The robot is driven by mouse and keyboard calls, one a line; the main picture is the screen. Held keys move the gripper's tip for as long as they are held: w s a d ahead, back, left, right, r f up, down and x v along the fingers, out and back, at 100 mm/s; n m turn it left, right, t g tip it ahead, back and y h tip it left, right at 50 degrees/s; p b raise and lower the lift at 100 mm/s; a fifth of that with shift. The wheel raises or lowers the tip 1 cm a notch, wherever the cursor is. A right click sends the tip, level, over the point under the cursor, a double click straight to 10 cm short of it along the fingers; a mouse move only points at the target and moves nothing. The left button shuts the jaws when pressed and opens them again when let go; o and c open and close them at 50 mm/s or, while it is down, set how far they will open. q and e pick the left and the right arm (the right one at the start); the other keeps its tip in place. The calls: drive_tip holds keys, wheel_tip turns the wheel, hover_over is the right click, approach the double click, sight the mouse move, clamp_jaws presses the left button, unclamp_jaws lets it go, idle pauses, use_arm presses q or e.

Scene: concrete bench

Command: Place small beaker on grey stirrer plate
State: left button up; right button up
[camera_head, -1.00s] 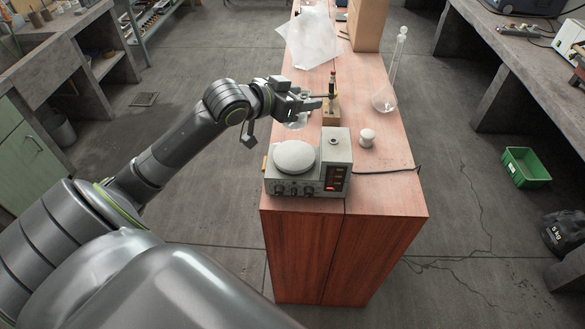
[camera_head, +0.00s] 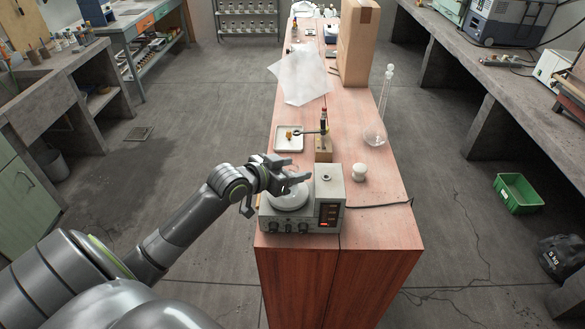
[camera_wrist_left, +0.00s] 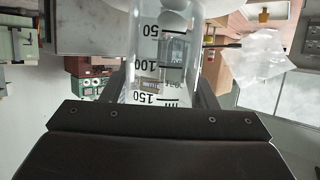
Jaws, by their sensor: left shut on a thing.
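The grey stirrer (camera_head: 328,199) stands at the near end of the wooden bench, with a round pale plate (camera_head: 288,200) on its left half and knobs and a red-lit display in front. My left gripper (camera_head: 292,181) is over the plate. It is shut on the small beaker (camera_wrist_left: 165,62), clear glass with black volume marks, which fills the middle of the left wrist view between the fingers. In the head view the beaker is hard to make out against the gripper and plate. Whether its base touches the plate cannot be told. My right gripper is not in view.
Behind the stirrer are a wooden block (camera_head: 323,152) with upright items and a square white dish (camera_head: 289,138). A small white jar (camera_head: 359,172) and a long-necked flask (camera_head: 376,135) stand to the right. A cardboard box (camera_head: 357,45) is farther back. A cable runs right from the stirrer.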

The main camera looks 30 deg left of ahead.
use_arm(q)
drive_tip(key=shift+f, duration=0.1)
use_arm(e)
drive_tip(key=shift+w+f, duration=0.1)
use_arm(q)
drive_tip(key=o, duration=1)
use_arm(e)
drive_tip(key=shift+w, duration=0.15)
use_arm(q)
drive_tip(key=shift+o, duration=0.2)
drive_tip(key=shift+r, duration=0.2)
drive_tip(key=shift+s+a, duration=0.15)
drive_tip(key=shift+s, duration=0.2)
drive_tip(key=v, duration=1.1)
drive_tip(key=shift+s+p, duration=0.2)
drive_tip(key=shift+p, duration=0.2)
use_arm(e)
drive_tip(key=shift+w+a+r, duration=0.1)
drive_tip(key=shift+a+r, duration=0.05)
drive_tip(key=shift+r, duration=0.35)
